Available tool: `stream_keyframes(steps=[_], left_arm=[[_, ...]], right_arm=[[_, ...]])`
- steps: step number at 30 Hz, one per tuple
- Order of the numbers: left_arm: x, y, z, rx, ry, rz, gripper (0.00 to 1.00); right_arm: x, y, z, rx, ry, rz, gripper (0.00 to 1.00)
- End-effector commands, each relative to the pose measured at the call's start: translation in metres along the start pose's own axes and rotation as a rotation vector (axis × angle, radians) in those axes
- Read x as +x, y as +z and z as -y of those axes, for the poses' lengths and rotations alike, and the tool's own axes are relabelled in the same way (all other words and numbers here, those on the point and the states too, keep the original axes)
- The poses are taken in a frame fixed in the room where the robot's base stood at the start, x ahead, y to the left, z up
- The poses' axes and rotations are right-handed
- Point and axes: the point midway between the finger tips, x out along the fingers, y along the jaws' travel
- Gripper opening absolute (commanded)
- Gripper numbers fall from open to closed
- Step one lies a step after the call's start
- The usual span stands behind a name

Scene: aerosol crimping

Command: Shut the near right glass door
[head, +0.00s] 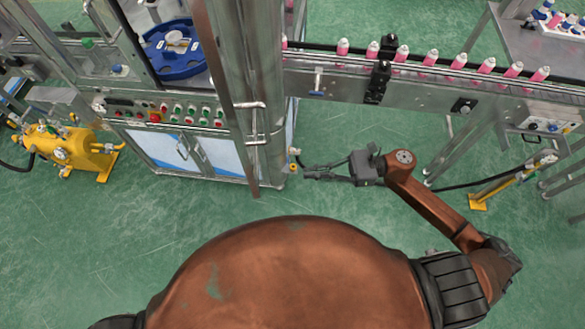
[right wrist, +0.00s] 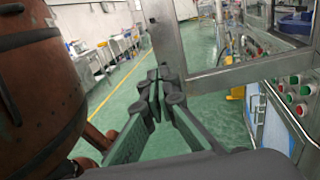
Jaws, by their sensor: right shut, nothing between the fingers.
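The near right glass door (head: 229,90) stands open in the head view, swung out toward me and seen nearly edge-on. Its bar handle (head: 264,123) is on its right face. In the right wrist view its metal frame (right wrist: 168,42) rises just beyond my fingers, with a rail running off to the right. My right gripper (head: 306,172) is to the right of the door's lower end in the head view. Its fingers (right wrist: 165,82) are shut and empty. I cannot tell whether they touch the frame. My left gripper is out of view.
The machine's button panel (head: 175,113) and blue round fixture (head: 175,50) are left of the door. A conveyor (head: 420,85) with several pink-and-white cans runs right. A yellow pump (head: 70,150) stands at left.

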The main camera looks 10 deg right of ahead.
Motion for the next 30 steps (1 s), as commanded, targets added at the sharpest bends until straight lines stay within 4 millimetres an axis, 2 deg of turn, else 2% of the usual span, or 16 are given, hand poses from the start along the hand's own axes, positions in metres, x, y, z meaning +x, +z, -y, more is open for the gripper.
stream_keyframes(steps=[12, 18, 24, 30], left_arm=[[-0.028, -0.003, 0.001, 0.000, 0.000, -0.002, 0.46], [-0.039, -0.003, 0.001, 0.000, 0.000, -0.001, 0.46], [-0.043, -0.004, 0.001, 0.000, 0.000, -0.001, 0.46], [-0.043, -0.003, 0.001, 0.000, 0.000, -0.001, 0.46]], right_arm=[[0.083, 0.005, 0.002, 0.003, -0.002, 0.005, 0.00], [0.113, 0.004, 0.002, 0.003, -0.004, 0.004, 0.00], [0.127, 0.002, 0.003, 0.004, -0.005, 0.003, 0.00], [0.128, 0.001, 0.002, 0.005, -0.005, 0.003, 0.00]])
